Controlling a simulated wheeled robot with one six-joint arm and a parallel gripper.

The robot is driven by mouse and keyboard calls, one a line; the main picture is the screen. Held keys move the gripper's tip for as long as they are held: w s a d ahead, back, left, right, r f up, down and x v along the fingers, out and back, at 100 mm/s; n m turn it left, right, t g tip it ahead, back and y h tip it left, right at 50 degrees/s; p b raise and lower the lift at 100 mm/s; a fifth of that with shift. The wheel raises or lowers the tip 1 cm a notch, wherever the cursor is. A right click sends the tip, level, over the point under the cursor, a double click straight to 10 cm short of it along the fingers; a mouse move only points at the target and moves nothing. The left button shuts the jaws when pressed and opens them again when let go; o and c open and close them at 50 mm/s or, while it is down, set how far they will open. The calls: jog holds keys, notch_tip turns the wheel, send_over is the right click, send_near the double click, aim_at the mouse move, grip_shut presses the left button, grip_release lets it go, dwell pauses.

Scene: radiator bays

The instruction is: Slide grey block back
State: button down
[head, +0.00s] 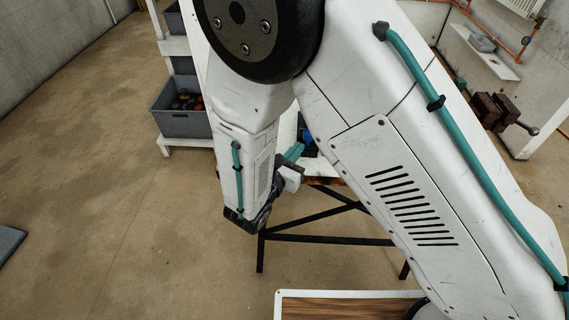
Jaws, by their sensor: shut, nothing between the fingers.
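My gripper (291,176) is partly in view at the end of my bent arm, near the left side of a white-topped table with black legs (323,240). It is shut and empty; its fingertips are mostly hidden. I cannot make out a grey block on the table, as my arm covers most of the top. A small grey object (482,43) lies on a white wall shelf at the upper right; I cannot tell whether it is the block.
A shelf rack with a grey bin (181,108) stands behind on the left. A small blue item (306,136) shows behind my wrist. A dark red vise (497,110) is at the right. A wood-topped surface (340,308) is at the bottom. The left floor is mostly clear.

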aim_at(306, 138)
jog(key=shift+x, duration=1.5)
jog(key=w, duration=1.3)
jog(key=shift+w+d, duration=0.25)
jog(key=shift+w, duration=0.45)
jog(key=shift+w+r, duration=0.15)
